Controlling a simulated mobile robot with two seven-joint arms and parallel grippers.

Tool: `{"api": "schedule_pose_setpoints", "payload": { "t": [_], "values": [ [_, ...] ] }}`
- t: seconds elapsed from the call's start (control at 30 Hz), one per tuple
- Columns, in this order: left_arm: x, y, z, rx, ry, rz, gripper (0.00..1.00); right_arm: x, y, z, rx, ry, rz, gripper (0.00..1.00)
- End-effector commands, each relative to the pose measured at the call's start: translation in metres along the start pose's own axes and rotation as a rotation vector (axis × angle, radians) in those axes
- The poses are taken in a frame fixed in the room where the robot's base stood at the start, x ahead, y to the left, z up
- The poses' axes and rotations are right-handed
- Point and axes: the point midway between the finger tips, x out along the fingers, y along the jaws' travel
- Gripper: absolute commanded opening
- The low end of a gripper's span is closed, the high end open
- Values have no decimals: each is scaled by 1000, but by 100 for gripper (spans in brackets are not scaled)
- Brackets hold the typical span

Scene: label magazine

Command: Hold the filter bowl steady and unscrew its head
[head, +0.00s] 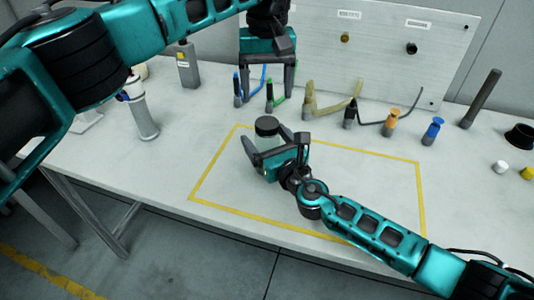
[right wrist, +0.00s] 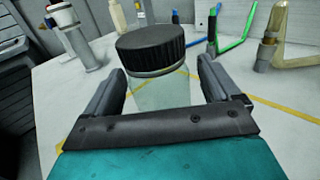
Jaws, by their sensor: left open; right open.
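The filter has a black ribbed round head (head: 267,126) on a clear bowl (right wrist: 162,92) and stands upright on the table inside the yellow outline. The head also shows in the right wrist view (right wrist: 156,47). My right gripper (head: 275,144) is low at the bowl, its open fingers on either side of it. In the right wrist view the fingers are below the head; I cannot tell whether they touch the bowl. My left gripper (head: 267,92) is open and empty, pointing down above and behind the filter. The lower bowl is partly hidden by my right gripper.
Several hooked tools, including a green one (head: 278,98) and a tan one (head: 332,104), stand behind the outline near the back panel (head: 380,45). Orange (head: 391,119) and blue (head: 433,130) fittings stand to the right. The outlined area (head: 370,180) is otherwise clear.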

Motion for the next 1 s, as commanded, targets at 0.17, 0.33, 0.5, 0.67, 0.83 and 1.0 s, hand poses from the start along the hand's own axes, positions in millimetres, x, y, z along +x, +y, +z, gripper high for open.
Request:
{"api": "schedule_pose_setpoints", "payload": {
  "t": [0.17, 0.33, 0.5, 0.67, 0.83, 1.0],
  "values": [
    [0, 0, 0, 0, 0, 0, 76, 0, 0, 0, 0, 0, 0, 89],
    [0, 0, 0, 0, 0, 0, 76, 0, 0, 0, 0, 0, 0, 79],
    [0, 0, 0, 0, 0, 0, 76, 0, 0, 0, 0, 0, 0, 63],
    [0, 0, 0, 0, 0, 0, 76, 0, 0, 0, 0, 0, 0, 47],
    [0, 0, 0, 0, 0, 0, 76, 0, 0, 0, 0, 0, 0, 31],
    [0, 0, 0, 0, 0, 0, 76, 0, 0, 0, 0, 0, -1, 15]
  ]
}}
